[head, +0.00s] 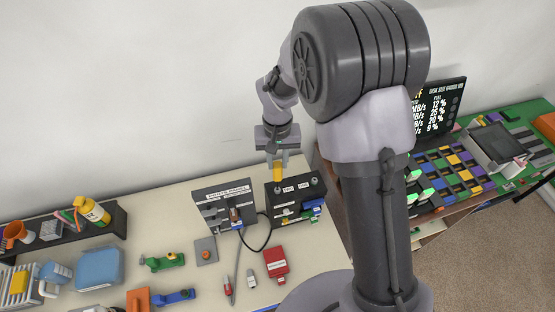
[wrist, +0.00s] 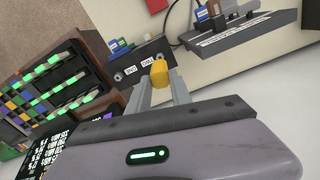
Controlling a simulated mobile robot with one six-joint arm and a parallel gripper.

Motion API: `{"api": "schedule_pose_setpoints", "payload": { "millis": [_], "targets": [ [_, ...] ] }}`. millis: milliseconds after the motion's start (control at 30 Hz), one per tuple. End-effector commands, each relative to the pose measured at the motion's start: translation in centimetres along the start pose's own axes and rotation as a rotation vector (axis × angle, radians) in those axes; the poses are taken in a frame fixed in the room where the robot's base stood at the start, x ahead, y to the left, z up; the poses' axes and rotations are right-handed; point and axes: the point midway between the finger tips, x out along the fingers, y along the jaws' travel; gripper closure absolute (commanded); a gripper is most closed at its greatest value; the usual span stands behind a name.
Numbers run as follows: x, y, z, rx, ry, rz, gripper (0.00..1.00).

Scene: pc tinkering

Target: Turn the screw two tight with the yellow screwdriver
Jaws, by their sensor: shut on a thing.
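My gripper (head: 279,158) is shut on the yellow screwdriver (head: 278,172), which points down at the black box (head: 287,211). The box has labels that read TWO and ONE on its top. The screwdriver's lower end is at the box top beside the TWO label (head: 289,189); whether it sits in the screw is too small to tell. Screw one (wrist: 118,77) shows beside the ONE label.
A grey panel (head: 225,200) stands left of the box, with a black cable between. A red box (head: 276,262), a grey plate (head: 206,250) and green and blue tools lie in front and to the left. A screen (head: 440,108) and a coloured rack stand to the right.

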Motion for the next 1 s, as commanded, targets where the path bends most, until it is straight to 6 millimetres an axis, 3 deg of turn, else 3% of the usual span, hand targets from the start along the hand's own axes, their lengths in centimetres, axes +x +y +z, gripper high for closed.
{"api": "schedule_pose_setpoints", "payload": {
  "millis": [1000],
  "targets": [
    [2.4,0.0,0.0,0.000,-0.001,0.000,1.00]
  ]
}}
